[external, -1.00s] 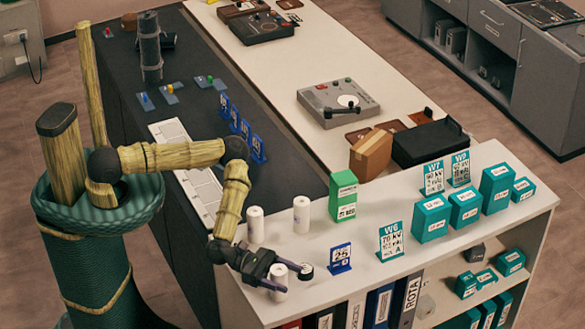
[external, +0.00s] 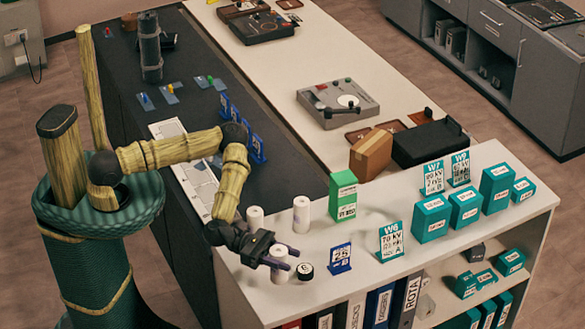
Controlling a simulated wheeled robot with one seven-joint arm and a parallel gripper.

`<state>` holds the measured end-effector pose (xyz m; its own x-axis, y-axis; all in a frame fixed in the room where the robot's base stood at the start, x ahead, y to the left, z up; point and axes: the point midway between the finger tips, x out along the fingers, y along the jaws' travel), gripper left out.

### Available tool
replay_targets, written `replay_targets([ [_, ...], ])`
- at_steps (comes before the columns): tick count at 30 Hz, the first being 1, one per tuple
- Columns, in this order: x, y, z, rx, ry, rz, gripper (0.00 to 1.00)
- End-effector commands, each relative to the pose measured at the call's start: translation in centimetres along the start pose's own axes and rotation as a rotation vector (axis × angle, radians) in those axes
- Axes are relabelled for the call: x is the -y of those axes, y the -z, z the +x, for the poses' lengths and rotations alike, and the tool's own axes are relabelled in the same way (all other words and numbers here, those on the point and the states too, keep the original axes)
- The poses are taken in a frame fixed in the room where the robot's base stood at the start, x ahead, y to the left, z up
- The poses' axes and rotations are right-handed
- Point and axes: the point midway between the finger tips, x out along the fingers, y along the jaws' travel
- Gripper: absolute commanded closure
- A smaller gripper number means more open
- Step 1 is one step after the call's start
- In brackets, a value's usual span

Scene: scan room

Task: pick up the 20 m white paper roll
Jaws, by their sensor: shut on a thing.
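My gripper (external: 279,264) is shut on a white paper roll (external: 280,255) near the front left corner of the white counter. The roll is upright, its lower part partly hidden by the fingers. I cannot tell for certain whether it is clear of the counter. Two other white rolls stand behind it, one at the left (external: 255,219) and one at the right (external: 301,214). No length marking is readable on any roll. A short dark-topped roll (external: 305,272) sits just right of my gripper.
A blue "25" sign (external: 341,257) stands right of my gripper. A green box (external: 343,195) stands behind it. Teal-framed signs (external: 391,241) and several teal boxes (external: 432,219) fill the counter's right side. The counter's front edge is close, above a shelf of binders (external: 378,303).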

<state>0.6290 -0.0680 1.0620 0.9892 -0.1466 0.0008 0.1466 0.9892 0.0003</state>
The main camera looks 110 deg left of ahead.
Motion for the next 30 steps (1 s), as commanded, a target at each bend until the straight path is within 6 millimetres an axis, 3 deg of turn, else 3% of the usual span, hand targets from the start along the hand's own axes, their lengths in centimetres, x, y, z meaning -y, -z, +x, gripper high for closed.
replay_targets([
  [3, 0.1, -1.8, 0.0, 0.002, 0.002, 0.0, 0.83],
  [7, 0.1, -2.8, 0.0, 0.0, 0.003, 0.001, 0.83],
  [30, 0.1, -2.9, 0.0, 0.0, 0.002, 0.0, 0.83],
])
